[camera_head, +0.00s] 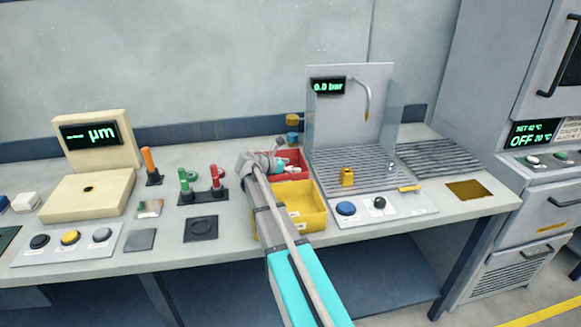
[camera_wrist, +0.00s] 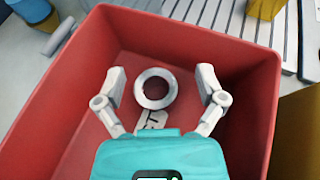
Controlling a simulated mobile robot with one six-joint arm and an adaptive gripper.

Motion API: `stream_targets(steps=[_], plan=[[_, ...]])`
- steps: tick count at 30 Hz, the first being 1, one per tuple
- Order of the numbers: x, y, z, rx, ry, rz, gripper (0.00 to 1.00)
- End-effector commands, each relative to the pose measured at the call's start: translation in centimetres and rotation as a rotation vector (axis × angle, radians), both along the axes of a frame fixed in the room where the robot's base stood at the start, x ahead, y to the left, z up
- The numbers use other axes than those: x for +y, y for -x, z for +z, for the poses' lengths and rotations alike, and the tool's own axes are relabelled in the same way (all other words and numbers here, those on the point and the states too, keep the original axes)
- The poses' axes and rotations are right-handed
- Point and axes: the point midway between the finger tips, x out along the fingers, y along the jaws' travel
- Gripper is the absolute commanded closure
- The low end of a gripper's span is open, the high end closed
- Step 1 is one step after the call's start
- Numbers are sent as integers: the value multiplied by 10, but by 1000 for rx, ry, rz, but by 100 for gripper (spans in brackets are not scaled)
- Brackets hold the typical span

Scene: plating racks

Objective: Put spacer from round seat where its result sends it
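The spacer, a grey metal ring (camera_wrist: 156,88), lies in the red bin (camera_wrist: 205,38) in the wrist view. My gripper (camera_wrist: 161,76) is open, with one finger on each side of the ring and visible gaps between. The ring touches neither finger. In the head view my gripper (camera_head: 281,161) is over the red bin (camera_head: 303,160), and the ring cannot be made out there. The round seat appears to be the dark square pad with a ring mark (camera_head: 201,228), which looks empty.
A yellow bin (camera_head: 305,217) stands in front of the red one. The beige gauge (camera_head: 86,197) with a µm display is left; its number is unreadable. The rinse stand (camera_head: 375,177) is right, its display reading 0.0 bar.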

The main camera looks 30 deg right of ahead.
Motion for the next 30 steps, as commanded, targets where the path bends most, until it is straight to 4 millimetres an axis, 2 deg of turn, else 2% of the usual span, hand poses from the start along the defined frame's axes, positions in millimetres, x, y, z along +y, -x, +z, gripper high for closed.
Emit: stream_targets(steps=[14, 23, 30], plan=[[0, 0, 2, 0, 0, 0, 5], [0, 0, 16, 0, 0, 0, 5], [39, 5, 31, -1, 0, 4, 5]])
